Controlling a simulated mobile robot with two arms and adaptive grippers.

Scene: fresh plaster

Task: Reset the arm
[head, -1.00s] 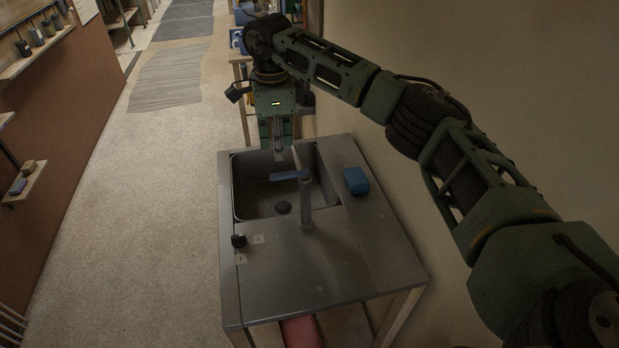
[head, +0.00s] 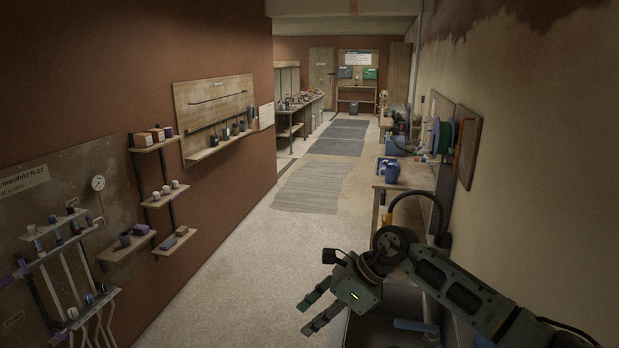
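My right arm, dark green and black, comes in from the lower right. Its gripper (head: 306,317) points left and down, to the left of the sink unit. Its two fingers are spread apart with nothing between them. The metal sink unit (head: 365,328) shows only in part at the bottom edge, mostly behind my arm. Its blue tap handle (head: 415,325) shows below the forearm. My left gripper is not in view.
A long corridor floor (head: 240,250) runs clear toward the back, with grey mats (head: 310,186) on it. A bench (head: 405,178) with a blue container (head: 391,171) stands beyond my arm.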

